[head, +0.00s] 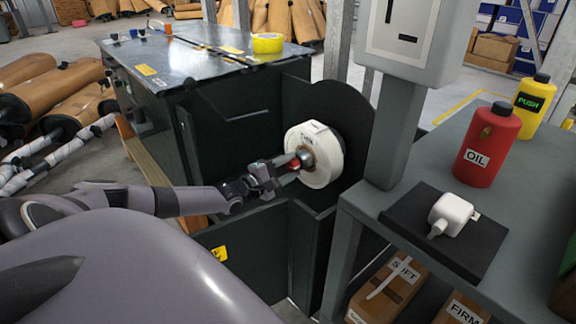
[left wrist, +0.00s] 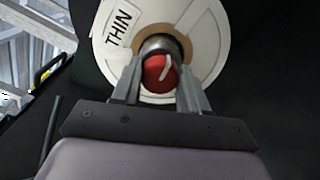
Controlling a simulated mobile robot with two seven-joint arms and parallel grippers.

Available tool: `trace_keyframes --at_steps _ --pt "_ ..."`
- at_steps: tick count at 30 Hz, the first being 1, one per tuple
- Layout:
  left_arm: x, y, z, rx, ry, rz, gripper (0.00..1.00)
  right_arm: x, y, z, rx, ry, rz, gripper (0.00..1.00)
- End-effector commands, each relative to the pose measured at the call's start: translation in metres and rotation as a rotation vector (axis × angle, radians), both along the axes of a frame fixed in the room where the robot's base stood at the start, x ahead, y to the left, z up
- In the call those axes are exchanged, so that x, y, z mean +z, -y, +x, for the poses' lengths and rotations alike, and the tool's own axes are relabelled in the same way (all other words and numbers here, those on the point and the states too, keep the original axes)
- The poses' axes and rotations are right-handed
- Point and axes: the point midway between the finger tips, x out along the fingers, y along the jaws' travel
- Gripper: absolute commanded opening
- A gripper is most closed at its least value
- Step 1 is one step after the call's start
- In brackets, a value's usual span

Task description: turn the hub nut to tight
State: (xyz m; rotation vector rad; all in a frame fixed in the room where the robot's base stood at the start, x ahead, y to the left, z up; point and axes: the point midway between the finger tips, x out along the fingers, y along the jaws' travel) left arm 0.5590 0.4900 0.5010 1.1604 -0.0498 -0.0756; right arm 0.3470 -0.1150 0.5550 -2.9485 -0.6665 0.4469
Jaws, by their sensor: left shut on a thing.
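The hub nut (left wrist: 160,72) is a red knob with a pale pointer line, on a metal collar at the centre of a white reel (head: 328,155). The reel is labelled THIN in the left wrist view and stands upright against a black round plate. My left gripper (head: 298,163) has its fingers on both sides of the red nut and is shut on it. In the left wrist view the pointer line tilts up and to the right. The nut is partly hidden by the fingers in the head view. My right gripper is not in view.
A grey post with a sign box (head: 411,35) stands beside the reel. Yellow tape (head: 268,43) lies on the black machine's top.

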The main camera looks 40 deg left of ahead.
Motion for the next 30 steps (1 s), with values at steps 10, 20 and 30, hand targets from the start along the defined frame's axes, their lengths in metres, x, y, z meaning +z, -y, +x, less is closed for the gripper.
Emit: trace_keyframes --at_steps 10,20,30 --pt "-0.001 -0.0011 -0.0005 0.002 0.011 0.164 0.13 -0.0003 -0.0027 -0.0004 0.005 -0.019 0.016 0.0" --pt "-0.0011 -0.0011 -0.0003 0.002 0.014 0.204 0.13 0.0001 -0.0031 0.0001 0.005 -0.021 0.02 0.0" --pt "-0.0009 -0.0011 -0.0002 0.001 0.015 0.203 0.63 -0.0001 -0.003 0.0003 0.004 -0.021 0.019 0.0"
